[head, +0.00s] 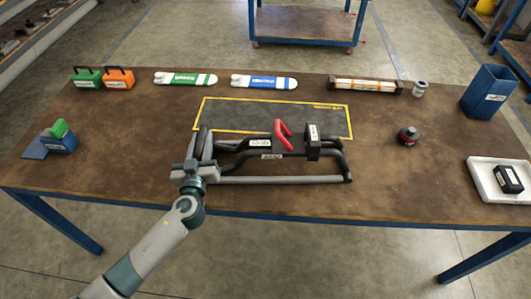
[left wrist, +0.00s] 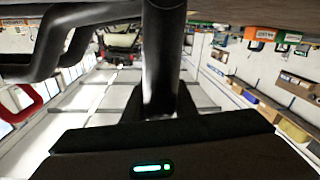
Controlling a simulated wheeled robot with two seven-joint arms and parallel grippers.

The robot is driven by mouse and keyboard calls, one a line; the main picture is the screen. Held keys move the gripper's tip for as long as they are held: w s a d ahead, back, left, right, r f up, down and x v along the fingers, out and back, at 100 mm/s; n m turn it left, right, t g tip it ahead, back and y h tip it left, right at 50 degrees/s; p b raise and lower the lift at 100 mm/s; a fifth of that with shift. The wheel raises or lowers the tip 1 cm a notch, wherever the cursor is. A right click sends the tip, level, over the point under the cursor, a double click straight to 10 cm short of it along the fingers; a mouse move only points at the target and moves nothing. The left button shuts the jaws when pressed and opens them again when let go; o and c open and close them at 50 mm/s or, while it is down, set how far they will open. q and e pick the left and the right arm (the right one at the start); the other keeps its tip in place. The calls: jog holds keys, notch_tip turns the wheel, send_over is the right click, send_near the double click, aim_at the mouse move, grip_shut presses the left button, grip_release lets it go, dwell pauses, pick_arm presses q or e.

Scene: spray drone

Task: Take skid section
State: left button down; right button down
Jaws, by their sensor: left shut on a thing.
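The dark tubular skid section (head: 290,179) lies on the table in front of the marked mat, its long grey lower tube running left to right. A red handle (head: 283,135) and a black block (head: 313,142) with a white label sit over it. My left gripper (head: 196,168) is at its left end, shut on a dark tube. In the left wrist view the dark tube (left wrist: 164,55) runs down between the black fingers, with bent tubes (left wrist: 55,40) and the red handle (left wrist: 30,105) at left. The exact grip contact is partly hidden. My right gripper is out of view.
A black mat with yellow edges (head: 235,112) lies behind. Green and blue-labelled white bottles (head: 185,79), an orange-striped bar (head: 365,86), a can (head: 419,89) and a blue bin (head: 490,92) line the back. A white tray (head: 483,182) is at right.

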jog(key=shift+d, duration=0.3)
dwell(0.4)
pick_arm(q)
jog(key=shift+r, duration=0.15)
dwell(0.4)
